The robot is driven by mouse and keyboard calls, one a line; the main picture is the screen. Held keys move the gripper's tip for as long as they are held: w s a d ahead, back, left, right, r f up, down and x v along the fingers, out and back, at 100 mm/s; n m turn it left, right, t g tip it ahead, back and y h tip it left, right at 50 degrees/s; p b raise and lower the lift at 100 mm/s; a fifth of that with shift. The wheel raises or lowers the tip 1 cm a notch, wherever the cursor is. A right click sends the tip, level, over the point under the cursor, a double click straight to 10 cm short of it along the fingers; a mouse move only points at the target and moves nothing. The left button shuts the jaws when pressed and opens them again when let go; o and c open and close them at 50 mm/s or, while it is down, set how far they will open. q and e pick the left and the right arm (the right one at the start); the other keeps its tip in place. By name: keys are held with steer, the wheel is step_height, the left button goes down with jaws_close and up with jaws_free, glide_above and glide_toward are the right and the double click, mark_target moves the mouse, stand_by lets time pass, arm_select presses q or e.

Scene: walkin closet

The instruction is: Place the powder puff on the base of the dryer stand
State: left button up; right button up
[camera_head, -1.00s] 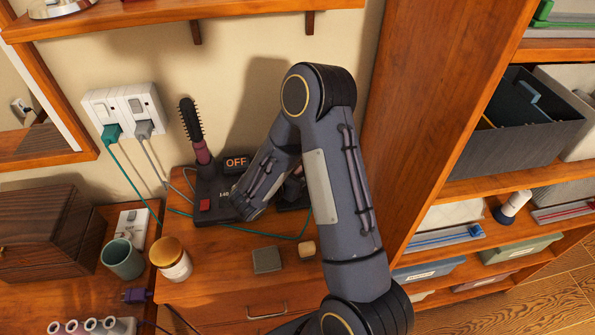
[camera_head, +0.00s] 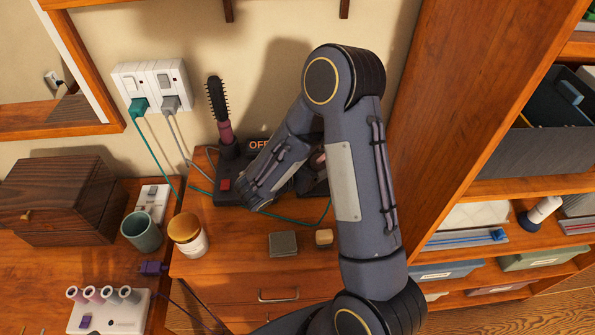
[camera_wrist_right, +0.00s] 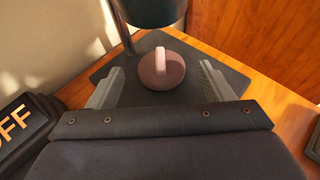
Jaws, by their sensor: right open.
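In the right wrist view the powder puff (camera_wrist_right: 161,70), a round pinkish-brown pad with a pale loop on top, appears to rest on the dark flat base (camera_wrist_right: 212,82) of the dryer stand. A metal post and a dark cylinder (camera_wrist_right: 152,10) rise behind it. My right gripper (camera_wrist_right: 160,88) is open, with one finger on each side of the puff and gaps visible. In the head view my right arm covers most of the stand and its gripper. A sliver of the base (camera_head: 305,202) shows beside the forearm. My left gripper is not in view.
A black unit with an OFF display (camera_head: 258,145) and an upright round brush (camera_head: 217,100) stands left of the stand. A teal cord (camera_head: 285,223), a grey block (camera_head: 283,243), a small tan cube (camera_head: 324,237) and a gold-lidded jar (camera_head: 187,236) are in front. Shelves stand right.

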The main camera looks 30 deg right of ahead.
steer(key=b+v, duration=0.1)
steer(key=v, duration=0.6)
steer(key=shift+s+a+r, duration=0.1)
steer(key=shift+s+a, duration=0.05)
steer(key=shift+a, duration=0.2)
